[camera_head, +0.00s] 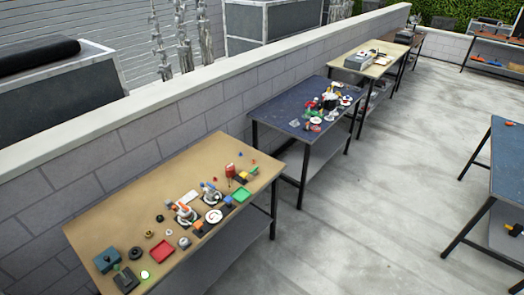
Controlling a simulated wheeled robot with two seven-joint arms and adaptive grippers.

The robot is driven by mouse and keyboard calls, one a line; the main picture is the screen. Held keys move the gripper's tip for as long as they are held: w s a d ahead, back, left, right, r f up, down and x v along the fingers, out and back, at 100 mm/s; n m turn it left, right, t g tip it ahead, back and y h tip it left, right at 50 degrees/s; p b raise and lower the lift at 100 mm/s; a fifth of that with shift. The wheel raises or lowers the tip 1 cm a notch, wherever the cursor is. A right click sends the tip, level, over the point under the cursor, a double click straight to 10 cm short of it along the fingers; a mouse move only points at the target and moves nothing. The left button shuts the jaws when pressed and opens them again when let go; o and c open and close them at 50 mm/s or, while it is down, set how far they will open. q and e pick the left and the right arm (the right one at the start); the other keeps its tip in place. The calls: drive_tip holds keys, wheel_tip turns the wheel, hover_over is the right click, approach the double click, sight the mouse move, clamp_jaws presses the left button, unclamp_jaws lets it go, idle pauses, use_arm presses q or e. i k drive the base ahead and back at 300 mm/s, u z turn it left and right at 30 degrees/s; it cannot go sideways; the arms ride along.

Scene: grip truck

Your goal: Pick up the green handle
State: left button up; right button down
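No clearly recognisable green handle shows; the objects are small in the picture. Green things on the nearest tan-topped table (130,215) are a small bright green round spot with a pale centre (145,274) at its front edge, and a flat green tray (241,195) at its right part. A dark block (125,280) with a small greenish part on top sits just left of the bright spot. I cannot tell which of these, if any, is the handle. Neither of my grippers is in view.
The tan table also holds a red tray (161,251), a blue-grey box (107,260) and several small parts. A blue-topped table (285,105) with clutter stands behind it. A block wall (150,140) runs along the left. Open concrete floor (370,210) lies to the right.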

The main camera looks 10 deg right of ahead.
sight(251, 172)
drive_tip(key=z, duration=1.3)
drive_tip(key=i, duration=2.45)
drive_tip(key=u, duration=2.3)
